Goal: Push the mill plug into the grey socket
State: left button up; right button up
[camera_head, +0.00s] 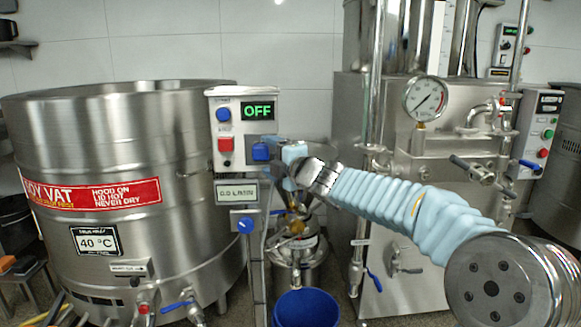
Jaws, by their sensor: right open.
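A blue plug-like block (261,151) sits at the lower right of the control box front, below the green OFF display (258,110). It looks to be at or against the grey socket area (268,140), which is mostly hidden; I cannot tell how deep it sits. My right gripper (280,158) is open, at the end of the pale-blue sleeved arm from the right. Its fingers are close to the right side of the blue block and partly hide the box edge. I cannot tell whether they touch it. My left gripper is out of view.
The control box (240,95) has a blue and a red button, with a blue knob (245,225) below. A large steel vat (70,140) stands left. A steel machine with a gauge (425,98) stands right, behind my arm. A blue bucket (306,308) is below.

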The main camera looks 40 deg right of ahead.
jog(key=s+p, duration=0.1)
jog(key=s, duration=0.9)
jog(key=shift+s+d, duration=0.15)
jog(key=shift+s, duration=0.25)
jog(key=w+a+f+m+g+y+p, duration=0.1)
jog(key=w+a+f+m+g, duration=0.3)
jog(key=f, duration=0.6)
jog(key=w+a+f+m+g+y+p, duration=0.1)
jog(key=a+f+m, duration=0.1)
jog(key=a+f, duration=0.65)
jog(key=w+a+f+m+g+y, duration=0.1)
jog(key=w+a+f+m+g, duration=0.15)
jog(key=f, duration=1.05)
jog(key=s+a+f+m+g+p, duration=0.1)
jog(key=s+a+f+m+g, duration=0.3)
jog(key=f, duration=0.5)
jog(key=s+a+f+m+g+p, duration=0.1)
jog(key=s+a+f+m, duration=0.1)
jog(key=s+a+f, duration=0.4)
jog(key=s+a+f+m+g, duration=0.3)
jog(key=s+f+m+g, duration=0.1)
jog(key=s+f, duration=0.7)
jog(key=s+m, duration=0.1)
jog(key=s, duration=0.2)
jog(key=shift+s+g+y, duration=0.35)
jog(key=shift+s+y, duration=0.05)
jog(key=shift+w+m, duration=0.1)
jog(key=shift+m, duration=0.15)
